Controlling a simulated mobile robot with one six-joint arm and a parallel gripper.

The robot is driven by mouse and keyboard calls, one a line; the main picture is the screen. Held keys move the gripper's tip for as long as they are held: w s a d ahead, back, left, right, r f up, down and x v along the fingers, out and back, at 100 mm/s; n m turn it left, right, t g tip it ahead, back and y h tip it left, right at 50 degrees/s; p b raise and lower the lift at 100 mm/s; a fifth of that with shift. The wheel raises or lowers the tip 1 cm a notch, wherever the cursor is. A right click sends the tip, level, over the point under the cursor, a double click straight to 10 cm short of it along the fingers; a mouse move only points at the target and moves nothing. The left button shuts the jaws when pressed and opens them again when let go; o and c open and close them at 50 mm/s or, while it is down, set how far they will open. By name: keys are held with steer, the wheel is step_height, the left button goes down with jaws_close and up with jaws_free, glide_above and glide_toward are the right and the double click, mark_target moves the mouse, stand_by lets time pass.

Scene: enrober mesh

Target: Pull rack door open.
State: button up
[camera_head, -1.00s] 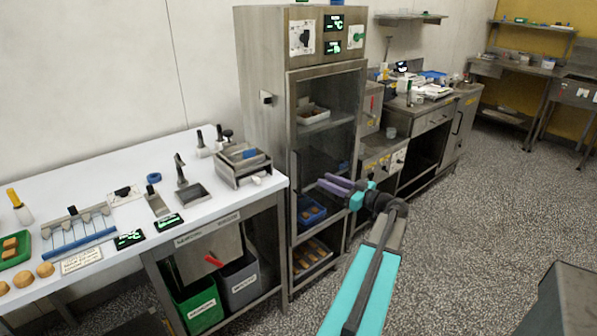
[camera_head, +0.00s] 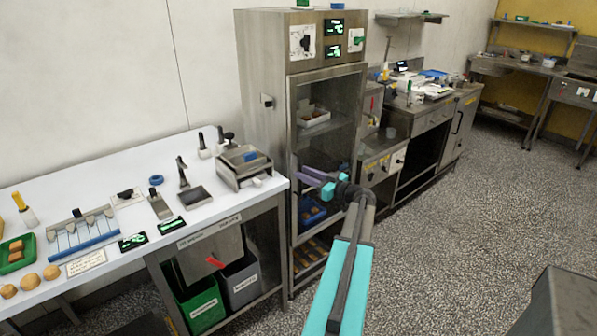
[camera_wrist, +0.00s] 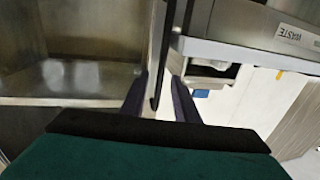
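The rack (camera_head: 262,120) is a tall steel cabinet with a glass-paned door (camera_head: 335,85), which looks closed. Its dark vertical handle runs along the door's left side and is partly hidden by my gripper in the head view. My gripper (camera_head: 312,175) is at the left part of the door, at about mid height. In the wrist view my two purple fingers (camera_wrist: 160,98) stand apart. A dark upright bar (camera_wrist: 157,60), likely the handle, lies between them, with a gap visible on the right. Contact with the left finger cannot be told.
A white-topped table (camera_head: 110,190) with tools and trays stands left of the rack. Green and grey bins (camera_head: 202,305) sit under it. Steel counters (camera_head: 430,120) stand to the right. The speckled floor (camera_head: 450,240) before the rack is clear.

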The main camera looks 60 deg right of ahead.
steer(key=shift+w+d+p, duration=0.15)
steer(key=shift+w+p, duration=0.15)
steer(key=shift+w, duration=1.1)
